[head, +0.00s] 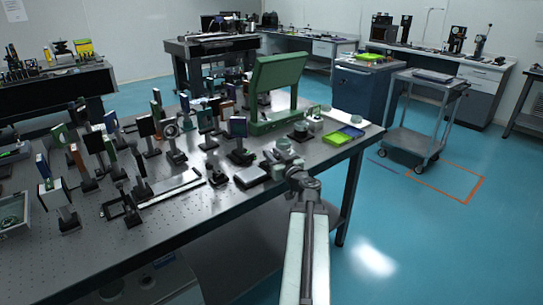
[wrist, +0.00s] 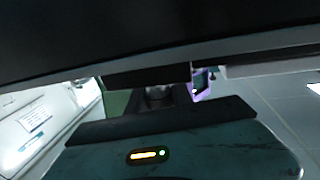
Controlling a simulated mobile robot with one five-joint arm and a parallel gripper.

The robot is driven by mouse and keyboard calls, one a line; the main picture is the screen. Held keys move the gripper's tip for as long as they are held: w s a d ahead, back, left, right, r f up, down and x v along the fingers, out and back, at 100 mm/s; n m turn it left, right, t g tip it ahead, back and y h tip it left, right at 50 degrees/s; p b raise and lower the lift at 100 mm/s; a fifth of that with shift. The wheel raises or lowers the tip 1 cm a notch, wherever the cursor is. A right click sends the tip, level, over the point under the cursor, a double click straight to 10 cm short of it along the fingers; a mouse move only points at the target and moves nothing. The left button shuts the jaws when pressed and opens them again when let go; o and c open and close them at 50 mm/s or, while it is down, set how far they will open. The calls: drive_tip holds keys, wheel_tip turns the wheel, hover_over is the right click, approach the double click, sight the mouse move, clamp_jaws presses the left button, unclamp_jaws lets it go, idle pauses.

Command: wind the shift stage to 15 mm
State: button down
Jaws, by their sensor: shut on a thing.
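In the head view my arm reaches forward to the near right edge of the optical table (head: 150,238). My gripper (head: 294,172) is at that edge, against a small grey-green round-topped device (head: 284,154) that looks like the shift stage. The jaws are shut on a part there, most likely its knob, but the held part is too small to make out. No millimetre scale is readable.
A green frame (head: 279,85) stands behind the gripper. Many post-mounted optics crowd the table's left.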

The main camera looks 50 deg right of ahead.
drive_tip(key=shift+d+m+h, duration=0.1)
drive_tip(key=shift+m+h, duration=0.2)
drive_tip(key=shift+h, duration=0.1)
drive_tip(key=c, duration=1.1)
unclamp_jaws()
